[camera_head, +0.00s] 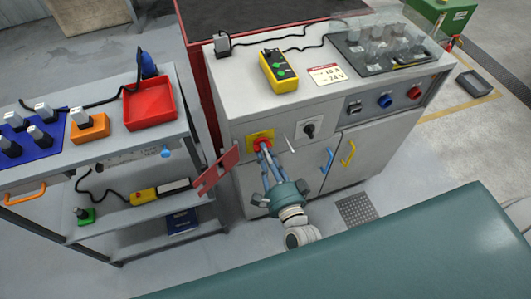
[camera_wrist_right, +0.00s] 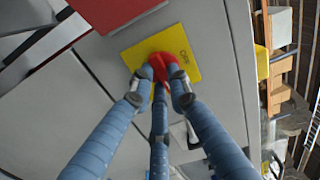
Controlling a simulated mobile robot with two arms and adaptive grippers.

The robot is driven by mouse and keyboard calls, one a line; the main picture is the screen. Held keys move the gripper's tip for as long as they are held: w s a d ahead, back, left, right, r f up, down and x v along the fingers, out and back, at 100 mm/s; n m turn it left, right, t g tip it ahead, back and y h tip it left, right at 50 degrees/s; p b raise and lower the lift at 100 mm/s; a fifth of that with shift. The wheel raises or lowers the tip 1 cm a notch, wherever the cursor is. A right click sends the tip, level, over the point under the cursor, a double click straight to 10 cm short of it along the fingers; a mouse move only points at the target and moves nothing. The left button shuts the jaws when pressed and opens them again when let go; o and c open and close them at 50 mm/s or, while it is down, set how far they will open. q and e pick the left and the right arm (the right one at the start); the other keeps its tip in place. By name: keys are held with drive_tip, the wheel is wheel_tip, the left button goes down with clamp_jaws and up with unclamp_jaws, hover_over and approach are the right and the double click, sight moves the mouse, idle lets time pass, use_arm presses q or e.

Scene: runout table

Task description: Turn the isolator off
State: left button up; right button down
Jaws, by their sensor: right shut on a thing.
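The isolator is a red rotary handle (camera_head: 262,146) on a yellow plate (camera_head: 252,136), on the front of the grey cabinet, left of centre. In the right wrist view the red handle (camera_wrist_right: 163,64) stands in front of its yellow plate (camera_wrist_right: 187,45), which carries small dark lettering. My right gripper (camera_head: 262,149) reaches up to the handle with its blue fingers. In the wrist view its fingers (camera_wrist_right: 163,82) close around the handle, hiding part of it; the handle's exact angle is hard to tell. My left gripper is not in view.
A red hasp-like panel (camera_head: 219,170) juts out just left of the isolator. A black rotary switch (camera_head: 309,130) sits to the right, with blue (camera_head: 328,160) and yellow (camera_head: 348,153) door handles below. A shelf cart with a red bin (camera_head: 150,105) stands left.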

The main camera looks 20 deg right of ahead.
drive_tip(key=shift+d+r+n+p, duration=0.1)
drive_tip(key=shift+n+p, duration=1.3)
drive_tip(key=shift+n, duration=2.85)
drive_tip(key=shift+d+r+n+p, duration=0.1)
drive_tip(key=shift+n+p, duration=1.25)
drive_tip(key=shift+n, duration=2.9)
drive_tip(key=c, duration=1.6)
unclamp_jaws()
drive_tip(key=shift+c, duration=0.2)
